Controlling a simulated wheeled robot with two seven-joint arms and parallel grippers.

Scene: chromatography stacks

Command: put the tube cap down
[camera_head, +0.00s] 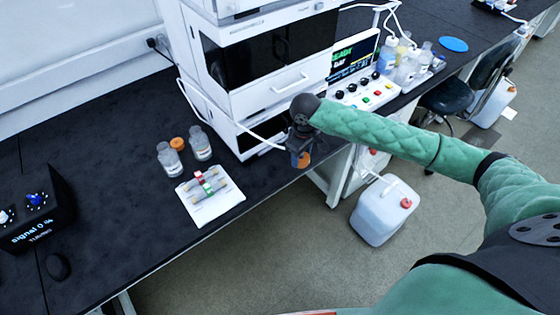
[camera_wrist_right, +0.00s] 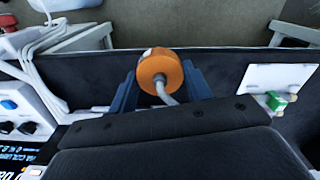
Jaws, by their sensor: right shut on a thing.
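The tube cap is an orange disc with a short grey tube on it. In the right wrist view the cap (camera_wrist_right: 158,66) sits between the two blue fingers of my right gripper (camera_wrist_right: 160,82), which is shut on it. In the head view my right gripper (camera_head: 300,150) points down near the front edge of the black bench, and the cap (camera_head: 303,160) shows orange at its tip. The cap appears held above the bench edge; its exact height is unclear. My left gripper is not in view.
A white tray (camera_head: 228,203) holds small columns. The instrument stack (camera_head: 258,60) stands behind my gripper. A white canister (camera_head: 383,212) is on the floor.

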